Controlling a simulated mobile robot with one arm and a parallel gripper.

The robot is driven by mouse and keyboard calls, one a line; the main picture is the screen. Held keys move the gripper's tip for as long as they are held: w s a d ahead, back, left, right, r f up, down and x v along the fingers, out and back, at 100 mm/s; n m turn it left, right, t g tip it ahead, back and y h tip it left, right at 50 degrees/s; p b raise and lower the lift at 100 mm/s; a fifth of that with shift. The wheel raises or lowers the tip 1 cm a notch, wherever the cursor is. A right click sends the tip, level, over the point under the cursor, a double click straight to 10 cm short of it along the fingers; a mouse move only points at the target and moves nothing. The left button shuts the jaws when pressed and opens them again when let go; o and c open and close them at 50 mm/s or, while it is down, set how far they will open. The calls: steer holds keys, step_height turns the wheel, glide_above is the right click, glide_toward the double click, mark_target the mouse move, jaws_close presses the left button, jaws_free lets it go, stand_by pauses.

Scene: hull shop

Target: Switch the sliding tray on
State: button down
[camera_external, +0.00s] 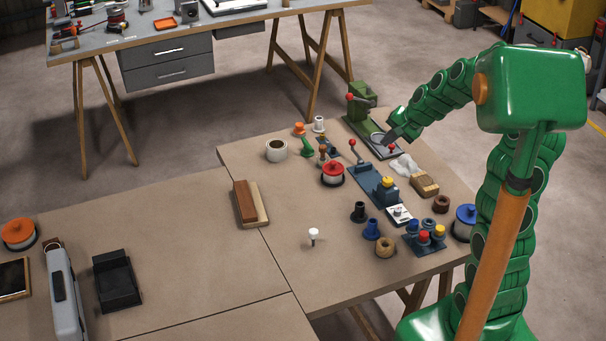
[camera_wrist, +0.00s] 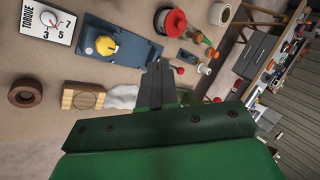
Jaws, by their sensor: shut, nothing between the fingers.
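A green machine (camera_external: 361,101) with a red ball on its left side stands at the far edge of the right table. A long bed (camera_external: 377,150) runs from it towards the front, with a small red knob (camera_external: 391,147) near its end. This looks most like the sliding tray, but I cannot be sure. My gripper (camera_external: 387,138) is shut and empty, low over the bed and close to the knob; I cannot tell whether they touch. In the wrist view my gripper (camera_wrist: 160,72) hides part of the table; a red ball (camera_wrist: 181,70) shows just beside its tips.
A blue plate (camera_external: 363,176) with a red-ball lever and yellow knob lies nearer the front. Around it are a red spool (camera_external: 333,174), a wooden block (camera_external: 424,184) and a torque dial (camera_external: 399,214). A black tray (camera_external: 117,281) lies on the left table. The table's front middle is mostly clear.

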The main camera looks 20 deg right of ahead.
steer(key=w+d+f+m+t+h, duration=0.1)
steer(key=w+d+f+m, duration=0.25)
steer(key=w+d, duration=0.3)
steer(key=m+t+h, duration=0.1)
steer(key=m+h, duration=0.1)
steer(key=m, duration=0.1)
glide_toward(392, 150)
steer(key=s+r, duration=0.1)
steer(key=s+d+r, duration=0.1)
steer(key=s+r, duration=0.1)
steer(key=shift+s, duration=0.2)
steer(key=shift+w+f, duration=0.1)
steer(key=shift+w+a+f, duration=0.15)
steer(key=shift+w+f, duration=0.25)
steer(key=shift+f, duration=0.05)
steer(key=shift+x, duration=4.25)
steer(key=shift+w, duration=0.1)
